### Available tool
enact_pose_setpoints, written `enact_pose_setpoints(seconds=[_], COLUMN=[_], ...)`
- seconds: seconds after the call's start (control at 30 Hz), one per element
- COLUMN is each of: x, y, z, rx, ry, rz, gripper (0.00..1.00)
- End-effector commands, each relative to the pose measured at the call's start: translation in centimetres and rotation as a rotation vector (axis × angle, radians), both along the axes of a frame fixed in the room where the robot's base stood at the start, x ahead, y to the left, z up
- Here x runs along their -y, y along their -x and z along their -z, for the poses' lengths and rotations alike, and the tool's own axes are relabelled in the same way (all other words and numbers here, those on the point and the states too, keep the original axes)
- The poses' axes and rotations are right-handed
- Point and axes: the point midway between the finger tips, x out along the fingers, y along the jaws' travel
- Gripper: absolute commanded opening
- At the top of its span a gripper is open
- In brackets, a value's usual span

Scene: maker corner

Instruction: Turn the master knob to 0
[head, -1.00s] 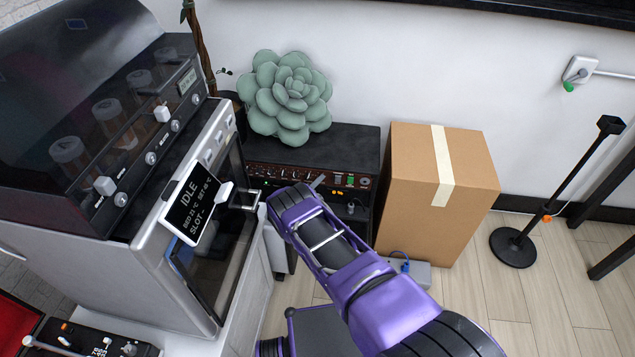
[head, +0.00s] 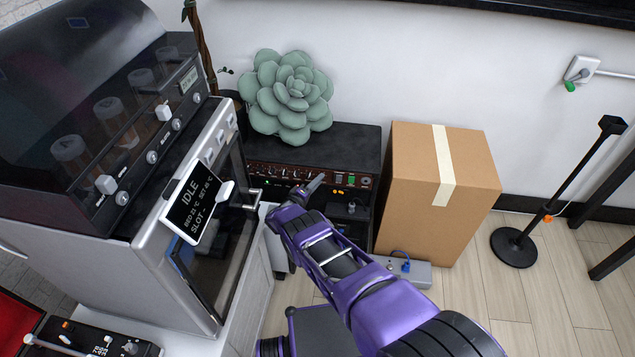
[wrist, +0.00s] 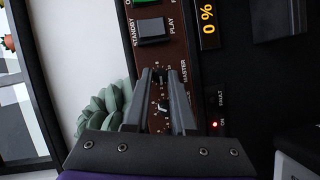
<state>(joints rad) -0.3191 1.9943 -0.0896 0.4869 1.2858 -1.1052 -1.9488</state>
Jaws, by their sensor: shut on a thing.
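The black amplifier (head: 355,145) stands against the wall, its brown control panel facing me. In the wrist view the master knob (wrist: 158,77), beside the word MASTER, sits between the tips of my gripper (wrist: 160,72). The fingers are shut on it and cover much of it, so its pointer is hard to read. In the head view my gripper (head: 318,182) reaches the panel. In the wrist view an amber display (wrist: 208,14) reads 0 %. A second small knob (wrist: 163,106) lies between the fingers, nearer the palm.
A green succulent cushion (head: 290,95) rests on the amplifier. A cardboard box (head: 425,190) stands close on its right. A grey machine with an IDLE screen (head: 195,203) is close on the left. The STANDBY/PLAY switch (wrist: 152,30) and a lit red lamp (wrist: 215,124) are near the fingers.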

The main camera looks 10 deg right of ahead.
Motion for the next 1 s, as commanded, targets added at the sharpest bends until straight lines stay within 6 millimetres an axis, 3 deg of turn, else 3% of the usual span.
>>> enact_pose_setpoints(seconds=[0.1, 0.13, 0.27, 0.7, 1.0], x=[-0.07, -0.06, -0.05, -0.04, 0.05], y=[-0.17, -0.17, -0.14, -0.07, -0.08], z=[-0.21, -0.22, -0.16, -0.12, -0.4], rx=[0.004, 0.004, 0.003, 0.007, 0.068], ry=[0.0, 0.0, -0.001, -0.022, -0.211], rz=[-0.003, -0.003, -0.002, -0.001, -0.002], gripper=[0.0, 0.29, 0.53, 0.54, 0.54])
